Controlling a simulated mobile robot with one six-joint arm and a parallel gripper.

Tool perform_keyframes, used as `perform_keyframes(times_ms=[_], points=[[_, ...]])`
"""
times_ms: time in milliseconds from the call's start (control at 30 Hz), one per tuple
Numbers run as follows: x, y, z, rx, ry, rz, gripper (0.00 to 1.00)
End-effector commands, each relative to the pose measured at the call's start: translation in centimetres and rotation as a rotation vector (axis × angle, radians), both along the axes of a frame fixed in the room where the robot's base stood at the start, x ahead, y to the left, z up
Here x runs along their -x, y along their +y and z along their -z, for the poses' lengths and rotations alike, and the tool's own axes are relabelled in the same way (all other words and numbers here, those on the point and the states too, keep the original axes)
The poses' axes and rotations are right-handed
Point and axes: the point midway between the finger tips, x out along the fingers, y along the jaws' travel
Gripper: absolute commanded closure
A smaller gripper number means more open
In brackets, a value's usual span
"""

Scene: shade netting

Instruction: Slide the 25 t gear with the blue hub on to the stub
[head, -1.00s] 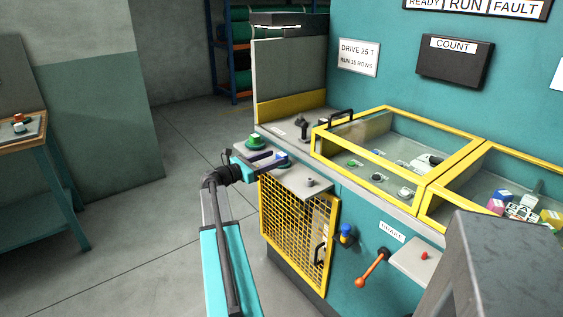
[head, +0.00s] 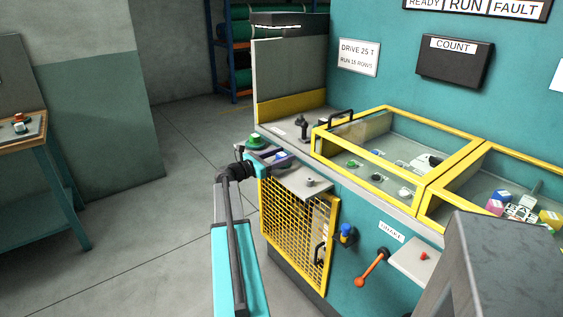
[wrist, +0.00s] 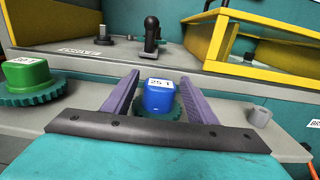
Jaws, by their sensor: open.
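The gear with the blue hub (wrist: 159,98) stands upright on the grey shelf, its label reading 25 T and its teal teeth partly hidden behind my wrist. My gripper (wrist: 160,78) is open, with one purple finger on each side of the hub; small gaps show. In the head view my gripper (head: 277,156) reaches over the shelf from the left and mostly hides this gear. A short grey peg (wrist: 259,115) stands on the shelf to the right, also in the head view (head: 310,182). A small dark post (wrist: 103,38) stands on the ledge behind. I cannot tell which is the stub.
A gear with a green hub (wrist: 27,75) sits left of my gripper. A black-knobbed lever (wrist: 151,33) stands behind. Yellow-framed bins (head: 400,150) lie to the right, and a yellow mesh guard (head: 293,228) hangs below the shelf.

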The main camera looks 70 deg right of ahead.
Motion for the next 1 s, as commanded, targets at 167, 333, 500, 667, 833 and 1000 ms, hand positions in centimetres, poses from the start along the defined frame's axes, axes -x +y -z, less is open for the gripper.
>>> perform_keyframes(times_ms=[167, 333, 500, 667, 833, 1000], points=[[0.0, 0.0, 0.0, 0.000, 0.000, 0.000, 0.58], [0.0, 0.0, 0.0, 0.000, 0.000, 0.000, 0.86], [0.0, 0.0, -0.1, 0.002, 0.001, 0.000, 1.00], [0.0, 0.0, -0.1, 0.002, 0.001, 0.000, 1.00], [0.0, 0.0, -0.4, 0.002, 0.001, 0.000, 1.00], [0.0, 0.0, -1.3, 0.003, 0.001, 0.000, 1.00]])
